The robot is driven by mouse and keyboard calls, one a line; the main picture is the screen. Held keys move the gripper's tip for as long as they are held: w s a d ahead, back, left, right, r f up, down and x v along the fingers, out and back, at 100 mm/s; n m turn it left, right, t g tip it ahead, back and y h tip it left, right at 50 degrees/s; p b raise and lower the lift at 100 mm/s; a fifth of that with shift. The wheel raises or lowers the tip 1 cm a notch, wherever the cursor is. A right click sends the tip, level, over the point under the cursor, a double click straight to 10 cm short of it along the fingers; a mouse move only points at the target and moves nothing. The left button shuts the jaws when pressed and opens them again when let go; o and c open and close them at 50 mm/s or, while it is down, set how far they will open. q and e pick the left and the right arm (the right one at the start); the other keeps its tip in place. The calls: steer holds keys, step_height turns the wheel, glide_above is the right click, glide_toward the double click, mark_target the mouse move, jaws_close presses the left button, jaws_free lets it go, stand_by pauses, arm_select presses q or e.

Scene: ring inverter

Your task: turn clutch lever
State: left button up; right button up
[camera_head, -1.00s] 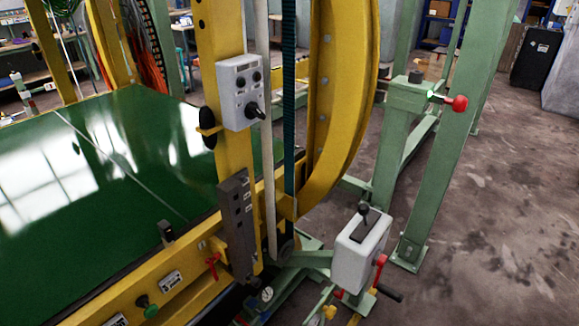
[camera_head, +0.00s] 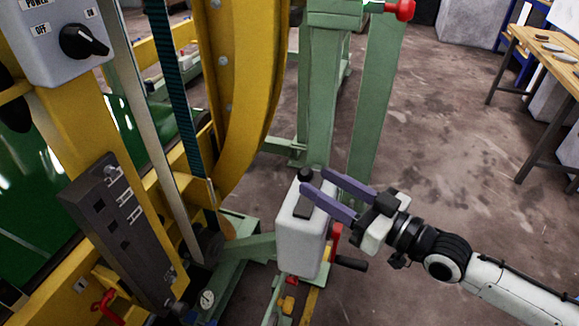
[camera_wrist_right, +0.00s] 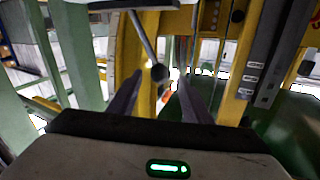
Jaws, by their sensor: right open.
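A black-knobbed lever (camera_head: 306,175) stands up from a slot in the top of a light grey box (camera_head: 298,240), low in the middle of the head view. My right gripper (camera_head: 314,180) reaches in from the right, with its two purple-grey fingers apart and their tips beside the knob. It is open. In the right wrist view, a rod ending in a dark ball (camera_wrist_right: 159,72) shows between the two fingers (camera_wrist_right: 160,78). I cannot tell whether a finger touches the lever. My left gripper is not in view.
A red handle (camera_head: 336,237) and a black crank grip (camera_head: 350,263) sit on the box's right side, below my right gripper. A yellow curved frame (camera_head: 240,120) and green posts (camera_head: 318,95) stand behind. Open floor (camera_head: 440,150) lies to the right.

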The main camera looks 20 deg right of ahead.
steer(key=x, duration=0.8)
steer(key=shift+w+a, duration=0.2)
jaws_close()
